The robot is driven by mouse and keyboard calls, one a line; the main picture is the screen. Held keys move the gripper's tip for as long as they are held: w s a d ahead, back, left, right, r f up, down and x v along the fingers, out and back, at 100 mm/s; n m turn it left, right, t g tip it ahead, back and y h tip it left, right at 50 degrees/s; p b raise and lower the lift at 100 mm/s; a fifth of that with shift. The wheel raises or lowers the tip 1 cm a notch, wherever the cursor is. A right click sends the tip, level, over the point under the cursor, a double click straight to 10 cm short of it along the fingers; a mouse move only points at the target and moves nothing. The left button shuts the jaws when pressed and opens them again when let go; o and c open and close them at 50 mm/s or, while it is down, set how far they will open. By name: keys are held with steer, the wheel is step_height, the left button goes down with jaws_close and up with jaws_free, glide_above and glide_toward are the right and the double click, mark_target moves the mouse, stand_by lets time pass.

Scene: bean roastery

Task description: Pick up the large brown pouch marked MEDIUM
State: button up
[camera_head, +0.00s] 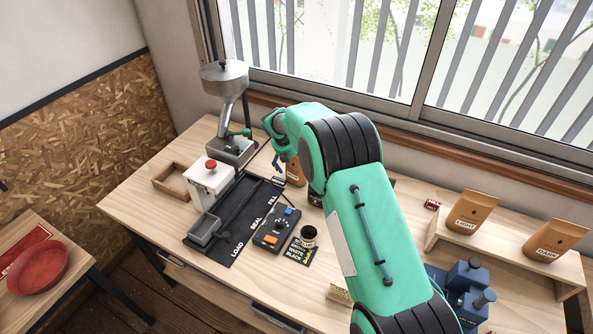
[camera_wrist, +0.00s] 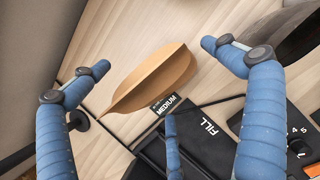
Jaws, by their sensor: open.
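The large brown pouch (camera_wrist: 150,82) stands on the wooden table in the wrist view, seen from above. Its top edge runs diagonally, and a black label (camera_wrist: 168,104) reading MEDIUM is at its lower side. My gripper (camera_wrist: 154,56) is open, with blue fingers on either side of the pouch and apart from it. Another blue finger shows at the bottom, below the label. In the head view the pouch (camera_head: 295,173) is mostly hidden by my green arm, and my gripper (camera_head: 278,161) is beside it, partly hidden.
A black mat (camera_wrist: 205,133) marked FILL lies close by the pouch. In the head view, a grinder with a metal hopper (camera_head: 224,75) and a white sealer (camera_head: 210,180) stand left of my arm. Two other pouches, LIGHT (camera_head: 470,212) and a second (camera_head: 553,240), stand on a raised shelf at right.

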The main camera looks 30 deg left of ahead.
steer(key=shift+x, duration=1.15)
steer(key=shift+s, duration=0.1)
steer(key=c, duration=2)
